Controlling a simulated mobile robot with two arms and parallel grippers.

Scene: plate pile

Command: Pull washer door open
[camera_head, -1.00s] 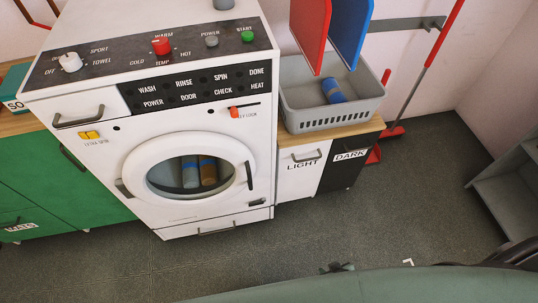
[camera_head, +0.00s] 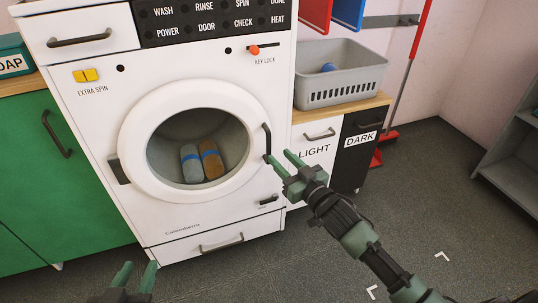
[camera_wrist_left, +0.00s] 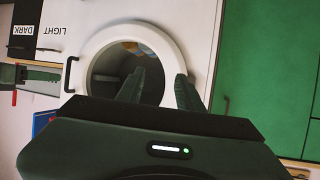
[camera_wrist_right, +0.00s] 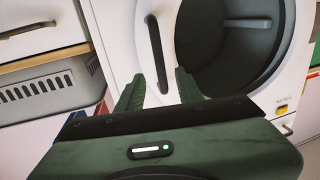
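The white washer (camera_head: 90,130) has a round white door ring (camera_head: 133,140) around a dark window, and it looks shut. Its dark vertical handle (camera_head: 267,140) is on the ring's right side. My right gripper (camera_head: 279,157) is open and empty by the handle's lower end. In the right wrist view the handle (camera_wrist_right: 157,55) lies ahead, between the open fingers (camera_wrist_right: 160,90); I cannot tell whether they touch it. My left gripper (camera_head: 136,270) is open and empty, low in front of the washer. The left wrist view shows its spread fingers (camera_wrist_left: 159,88) and the door (camera_wrist_left: 172,45).
Two rolled cloths (camera_head: 201,163) show behind the door window. A grey basket (camera_head: 340,93) stands on the cabinet (camera_head: 312,160) at right. The floor in front is clear.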

